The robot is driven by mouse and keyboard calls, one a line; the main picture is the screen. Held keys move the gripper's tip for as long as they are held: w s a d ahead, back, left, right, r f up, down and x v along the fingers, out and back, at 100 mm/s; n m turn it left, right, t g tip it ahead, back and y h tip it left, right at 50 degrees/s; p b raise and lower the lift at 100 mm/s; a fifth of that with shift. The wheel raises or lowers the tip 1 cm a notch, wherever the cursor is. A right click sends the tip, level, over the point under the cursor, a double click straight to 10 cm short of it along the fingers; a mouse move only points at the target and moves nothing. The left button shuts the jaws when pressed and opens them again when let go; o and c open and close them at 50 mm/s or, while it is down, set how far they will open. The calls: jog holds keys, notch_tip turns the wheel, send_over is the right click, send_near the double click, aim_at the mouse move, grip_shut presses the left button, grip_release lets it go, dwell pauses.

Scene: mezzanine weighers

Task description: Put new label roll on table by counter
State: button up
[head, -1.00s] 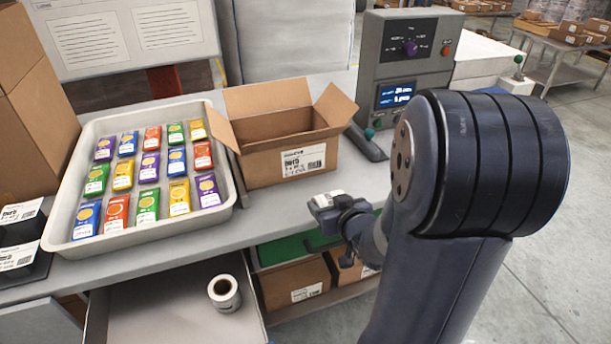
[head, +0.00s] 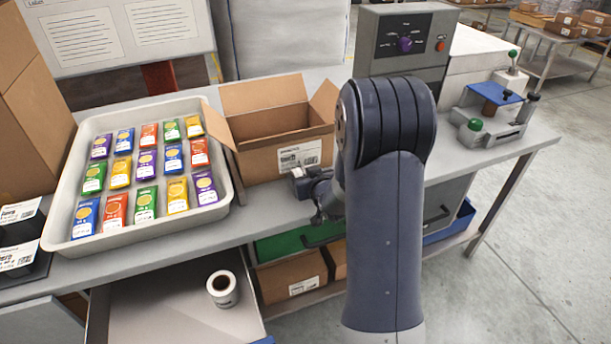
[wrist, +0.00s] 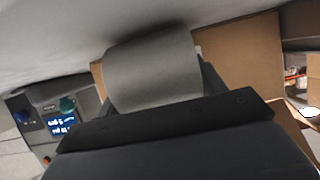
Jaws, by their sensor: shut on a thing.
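My gripper (head: 308,184) is shut on a white label roll (wrist: 152,72), which fills the space between the fingers in the wrist view. In the head view only a small pale part of the held roll (head: 299,172) shows, in front of the open carton, over the front part of the grey table (head: 250,216). I cannot tell whether it touches the tabletop. A second white roll (head: 222,289) stands in the pulled-out drawer below.
The open carton (head: 285,155) stands close behind my gripper. A tray (head: 226,165) of colourful packets is to its left. A device with a blue plate (head: 488,98) stands at the table's right end. The open drawer (head: 165,325) juts out below the table.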

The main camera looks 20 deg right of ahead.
jog(key=shift+f+b, duration=0.3)
jog(key=o, duration=1.1)
jog(key=shift+r, duration=0.1)
jog(key=shift+c, duration=0.2)
